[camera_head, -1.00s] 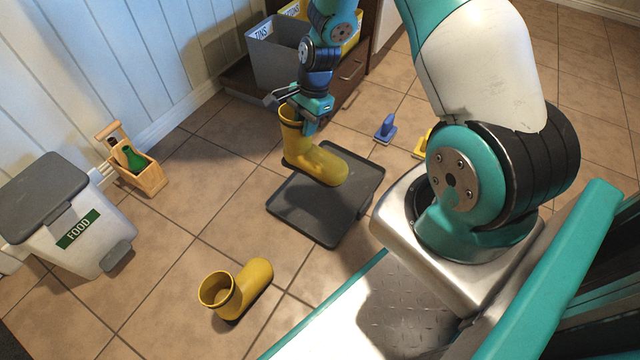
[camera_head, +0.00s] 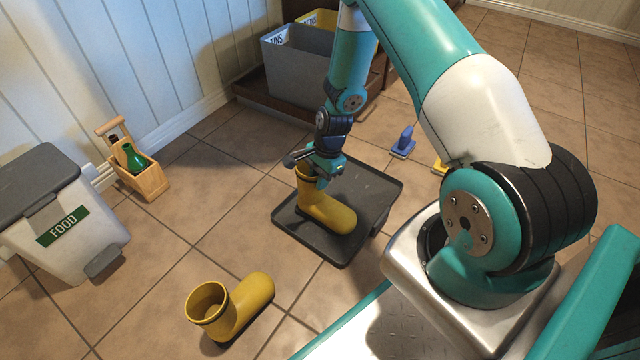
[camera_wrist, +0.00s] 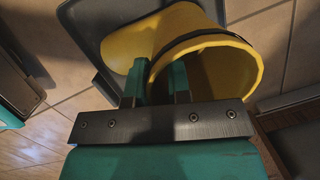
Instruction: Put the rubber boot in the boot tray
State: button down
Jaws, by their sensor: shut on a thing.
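A yellow rubber boot (camera_head: 326,210) stands upright at the left part of the dark grey boot tray (camera_head: 372,190), its toe toward the right. My gripper (camera_head: 318,176) is shut on the rim of its shaft from above. In the wrist view my gripper's fingers (camera_wrist: 162,82) pinch one wall of the boot's opening (camera_wrist: 205,50), and the tray shows behind it (camera_wrist: 92,20). The sole looks to be at the tray floor, but I cannot tell whether it bears on it. A second yellow boot (camera_head: 236,308) stands on the tiles, nearer and left, outside the tray.
A white FOOD bin (camera_head: 62,225) with a grey lid stands at the left. A wooden carrier (camera_head: 140,175) with bottles is by the wall. A grey TINS bin (camera_head: 297,68) stands behind. A blue-handled item (camera_head: 404,143) lies right of the tray. Tiles around the second boot are clear.

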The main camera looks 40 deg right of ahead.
jog(key=c, duration=1.1)
grip_release()
jog(key=shift+f, duration=0.15)
jog(key=shift+o, duration=0.2)
jog(key=p+v, duration=0.8)
jog(key=v, duration=0.4)
jog(key=a+r+n, duration=0.6)
jog(key=a+r, duration=0.2)
jog(key=r, duration=0.5)
jog(key=s+a+r+n+y, duration=0.1)
jog(key=s+a+r+n, duration=1)
jog(key=a+r, duration=0.3)
jog(key=s+a+r+n, duration=0.1)
jog(key=s+r+n, duration=0.4)
jog(key=s, duration=0.5)
jog(key=shift+s+a+r+n+y, duration=0.2)
jog(key=shift+s+r+n+y, duration=0.15)
jog(key=shift+n, duration=0.85)
jog(key=shift+w, duration=0.1)
